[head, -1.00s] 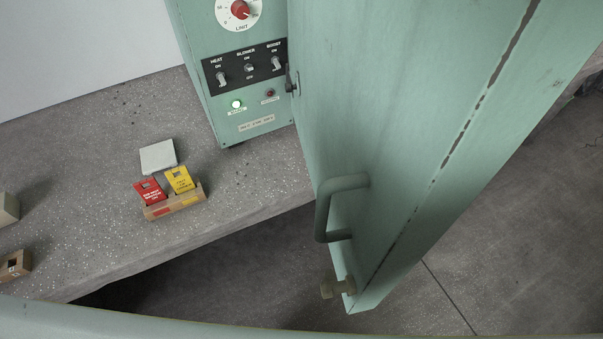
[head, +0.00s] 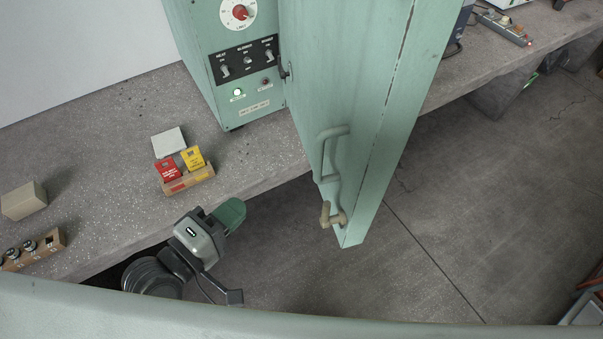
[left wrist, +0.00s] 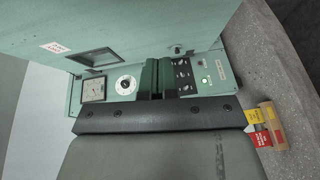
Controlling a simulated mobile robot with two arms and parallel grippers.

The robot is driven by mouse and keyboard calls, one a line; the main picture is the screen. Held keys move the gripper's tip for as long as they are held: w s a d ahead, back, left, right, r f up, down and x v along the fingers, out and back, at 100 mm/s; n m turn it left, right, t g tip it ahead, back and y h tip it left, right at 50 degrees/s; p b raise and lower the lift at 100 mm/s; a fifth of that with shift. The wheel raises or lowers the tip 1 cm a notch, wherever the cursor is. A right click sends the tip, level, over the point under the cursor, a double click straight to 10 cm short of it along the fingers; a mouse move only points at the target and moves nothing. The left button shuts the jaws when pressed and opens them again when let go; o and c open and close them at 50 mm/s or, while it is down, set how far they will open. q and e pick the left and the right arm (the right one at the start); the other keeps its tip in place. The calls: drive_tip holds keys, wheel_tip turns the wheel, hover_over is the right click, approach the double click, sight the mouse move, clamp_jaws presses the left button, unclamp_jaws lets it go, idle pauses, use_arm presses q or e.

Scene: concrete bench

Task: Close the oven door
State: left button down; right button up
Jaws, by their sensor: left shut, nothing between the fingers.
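The pale green oven door (head: 305,75) stands open in the head view, jutting out past the bench edge over the floor. Its bar handle (head: 326,158) and a tan latch (head: 332,216) are on the face turned to me, near the lower end. The oven's control panel (head: 246,62) is left of the door. My left gripper (head: 232,213) is shut and empty, left of the latch and apart from the door. In the left wrist view its fingers (left wrist: 157,78) are together, in front of the oven's panel with dial and switches (left wrist: 125,84). My right gripper is not in view.
A tan holder (head: 188,180) with red and yellow tags, a pale block (head: 168,142) and a beige box (head: 23,201) sit on the bench (head: 110,120). Open floor (head: 470,200) lies right of the door. A red-edged item (head: 585,306) is at far right.

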use_arm(q)
drive_tip(key=w+d+r+h, duration=0.1)
drive_tip(key=w+d+r, duration=0.2)
drive_tip(key=w+d, duration=0.4)
drive_tip(key=d+p, duration=0.1)
drive_tip(key=d, duration=0.2)
drive_tip(key=shift+w+d+r, duration=0.15)
drive_tip(key=shift+w+d, duration=0.1)
drive_tip(key=shift+w, duration=0.1)
